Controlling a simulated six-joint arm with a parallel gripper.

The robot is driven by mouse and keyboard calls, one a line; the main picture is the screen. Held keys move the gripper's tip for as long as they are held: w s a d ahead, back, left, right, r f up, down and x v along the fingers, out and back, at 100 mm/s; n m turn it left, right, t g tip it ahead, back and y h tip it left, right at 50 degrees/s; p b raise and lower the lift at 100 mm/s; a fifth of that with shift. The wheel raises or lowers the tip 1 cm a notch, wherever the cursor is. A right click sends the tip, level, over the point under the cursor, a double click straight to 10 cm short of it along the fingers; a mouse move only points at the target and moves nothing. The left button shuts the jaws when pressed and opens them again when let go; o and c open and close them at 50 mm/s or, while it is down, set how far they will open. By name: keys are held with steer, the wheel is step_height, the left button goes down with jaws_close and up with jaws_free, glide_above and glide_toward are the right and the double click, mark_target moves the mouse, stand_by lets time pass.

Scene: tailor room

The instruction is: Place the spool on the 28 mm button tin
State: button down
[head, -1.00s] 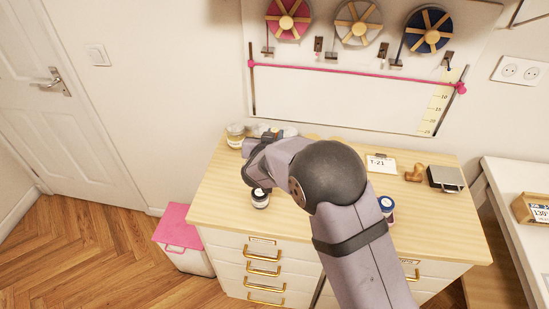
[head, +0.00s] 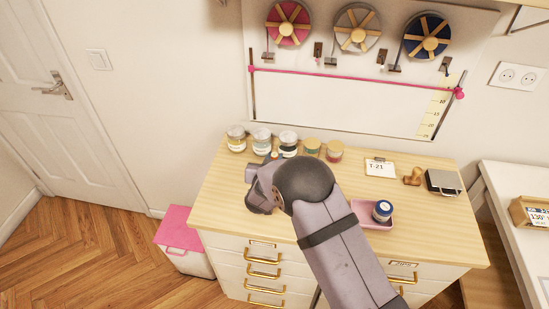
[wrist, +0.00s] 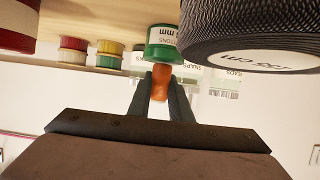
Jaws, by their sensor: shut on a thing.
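My gripper (wrist: 160,86) is shut on a small orange-brown spool (wrist: 159,82) in the wrist view, which looks upside down.
Glass jars (head: 236,140) and small tins (head: 335,151) line the back of the dresser. A large dark ribbed object (wrist: 250,35) is close at right in the wrist view. A pink tray (head: 372,222) holds a blue item (head: 382,210). The dresser's front right is clear.

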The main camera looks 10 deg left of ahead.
steer(key=shift+f, duration=0.2)
steer(key=c, duration=1.6)
jaws_free()
steer(key=shift+s+r, duration=0.1)
steer(key=shift+r, duration=0.15)
steer(key=b+v, duration=0.3)
steer(key=v, duration=0.8)
steer(key=shift+s+r, duration=0.2)
steer(key=shift+s, duration=0.15)
